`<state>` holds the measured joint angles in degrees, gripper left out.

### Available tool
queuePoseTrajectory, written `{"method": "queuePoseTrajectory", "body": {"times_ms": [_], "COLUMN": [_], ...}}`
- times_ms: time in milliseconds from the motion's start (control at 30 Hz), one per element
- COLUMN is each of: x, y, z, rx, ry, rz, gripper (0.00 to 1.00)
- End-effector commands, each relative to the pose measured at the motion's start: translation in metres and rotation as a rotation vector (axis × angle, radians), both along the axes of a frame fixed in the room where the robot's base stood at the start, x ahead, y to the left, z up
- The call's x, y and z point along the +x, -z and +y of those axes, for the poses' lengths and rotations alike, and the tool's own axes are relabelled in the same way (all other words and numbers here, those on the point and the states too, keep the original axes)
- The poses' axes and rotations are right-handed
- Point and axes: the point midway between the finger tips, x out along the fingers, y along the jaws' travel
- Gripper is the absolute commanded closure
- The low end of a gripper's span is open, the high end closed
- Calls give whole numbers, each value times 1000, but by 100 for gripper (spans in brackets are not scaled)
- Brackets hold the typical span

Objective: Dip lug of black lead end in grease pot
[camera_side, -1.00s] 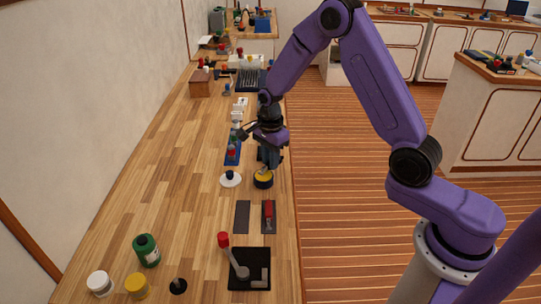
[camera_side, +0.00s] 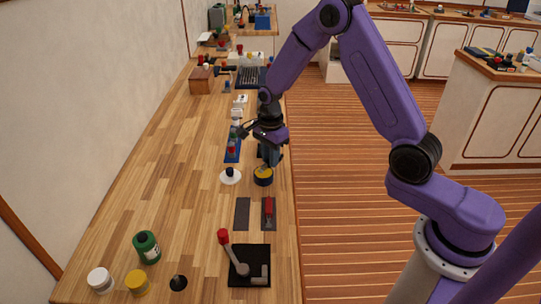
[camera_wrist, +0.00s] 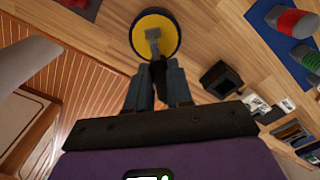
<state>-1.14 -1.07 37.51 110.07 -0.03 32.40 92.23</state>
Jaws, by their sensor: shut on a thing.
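The grease pot (camera_side: 263,176) is a short dark round pot filled with yellow grease, near the bench's right edge. In the wrist view the pot (camera_wrist: 173,42) lies straight beyond my fingers. My gripper (camera_wrist: 158,82) is shut on the black lead end (camera_wrist: 158,70). Its flat grey lug (camera_wrist: 153,35) points out past the fingertips and overlaps the yellow grease. I cannot tell how deep it sits, or whether it touches. In the side view my gripper (camera_side: 269,158) is just above and behind the pot.
A white dish with a dark knob (camera_side: 230,177) stands left of the pot. A blue strip with coloured parts (camera_side: 233,150) lies behind it. Nearer are two dark pads, one holding a red tool (camera_side: 268,207), and a black plate with a red-handled lever (camera_side: 250,278). The bench's left middle is clear.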

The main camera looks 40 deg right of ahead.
Motion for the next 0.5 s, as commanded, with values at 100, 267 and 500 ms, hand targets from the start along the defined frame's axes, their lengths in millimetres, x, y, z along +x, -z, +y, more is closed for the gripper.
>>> {"method": "queuePoseTrajectory", "body": {"times_ms": [100,267,500], "x": [0,0,0], "y": [1,3,5], "z": [0,0,0], "rx": [0,0,0], "ry": [0,0,0], "rz": [0,0,0], "gripper": [100,100,100]}}
